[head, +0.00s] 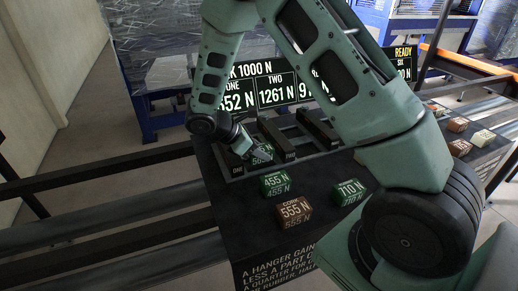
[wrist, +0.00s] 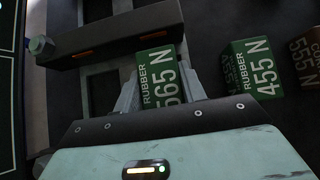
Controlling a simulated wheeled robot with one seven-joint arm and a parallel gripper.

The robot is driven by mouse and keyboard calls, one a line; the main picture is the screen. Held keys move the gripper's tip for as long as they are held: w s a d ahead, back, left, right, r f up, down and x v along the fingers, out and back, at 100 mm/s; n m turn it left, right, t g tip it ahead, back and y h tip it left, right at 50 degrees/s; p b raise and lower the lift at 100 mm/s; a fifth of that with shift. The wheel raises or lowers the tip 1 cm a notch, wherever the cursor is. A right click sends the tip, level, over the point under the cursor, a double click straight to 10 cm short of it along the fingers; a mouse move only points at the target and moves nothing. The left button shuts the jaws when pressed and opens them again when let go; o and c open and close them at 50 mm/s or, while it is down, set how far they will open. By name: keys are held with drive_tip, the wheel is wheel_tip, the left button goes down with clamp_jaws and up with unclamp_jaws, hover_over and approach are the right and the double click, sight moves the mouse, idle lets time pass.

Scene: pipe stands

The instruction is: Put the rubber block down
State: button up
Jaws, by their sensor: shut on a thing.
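A green rubber block marked 565 N (wrist: 160,78) is between the fingers of my gripper (wrist: 165,95) in the wrist view. The gripper is shut on it. In the head view my gripper (head: 243,147) is over the near left of the dark stand, beside the label ONE, and the green block (head: 262,155) shows partly behind it. In the wrist view the block's far end is close to a dark bar (wrist: 112,36). I cannot tell whether the block touches the bar or the frame below.
A green 455 N block (head: 275,184), a brown cork 555 N block (head: 294,209) and a green 710 N block (head: 348,191) sit on the dark bench top (head: 235,215). A lit number board (head: 276,92) stands behind. Several more blocks (head: 459,147) lie at right.

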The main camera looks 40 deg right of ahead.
drive_tip(key=shift+f, duration=0.1)
drive_tip(key=shift+f+b, duration=0.3)
drive_tip(key=shift+f, duration=0.15)
drive_tip(key=o, duration=1.1)
drive_tip(key=shift+o, duration=0.2)
